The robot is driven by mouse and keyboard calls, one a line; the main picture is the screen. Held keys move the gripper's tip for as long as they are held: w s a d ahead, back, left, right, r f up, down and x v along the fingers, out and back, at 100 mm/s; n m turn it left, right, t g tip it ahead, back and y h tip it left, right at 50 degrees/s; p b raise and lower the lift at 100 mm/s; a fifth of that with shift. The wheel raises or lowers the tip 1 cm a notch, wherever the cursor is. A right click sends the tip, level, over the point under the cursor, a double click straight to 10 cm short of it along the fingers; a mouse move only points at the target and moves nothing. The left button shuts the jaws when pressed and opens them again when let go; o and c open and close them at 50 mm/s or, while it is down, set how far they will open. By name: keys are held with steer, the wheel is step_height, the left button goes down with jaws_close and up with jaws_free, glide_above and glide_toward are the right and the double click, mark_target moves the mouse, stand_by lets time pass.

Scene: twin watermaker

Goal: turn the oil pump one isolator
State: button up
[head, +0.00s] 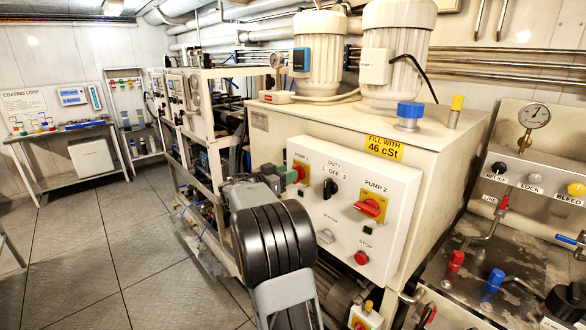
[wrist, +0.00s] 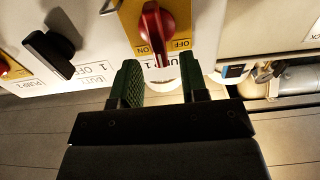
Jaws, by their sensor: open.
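The pump 1 isolator (wrist: 152,27) is a red rotary handle on a yellow plate marked ON and OFF. In the wrist view it is at the top centre, its handle running roughly up and down the picture. My gripper (wrist: 160,82) has two green fingers spread apart, with nothing between them. In the head view my gripper (head: 290,174) is at the left of the white control panel (head: 345,246) and covers part of the isolator's yellow plate.
The black duty selector (head: 330,188) and the red pump 2 isolator (head: 370,207) are to the right on the same panel. A grey heater knob (head: 325,236) and a red stop button (head: 361,257) sit lower. A metal frame (head: 190,150) stands left of the cabinet.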

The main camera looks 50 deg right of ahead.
steer(key=shift+s+d+p, duration=0.1)
steer(key=shift+d+p, duration=0.25)
steer(key=shift+d, duration=1.25)
jaws_close()
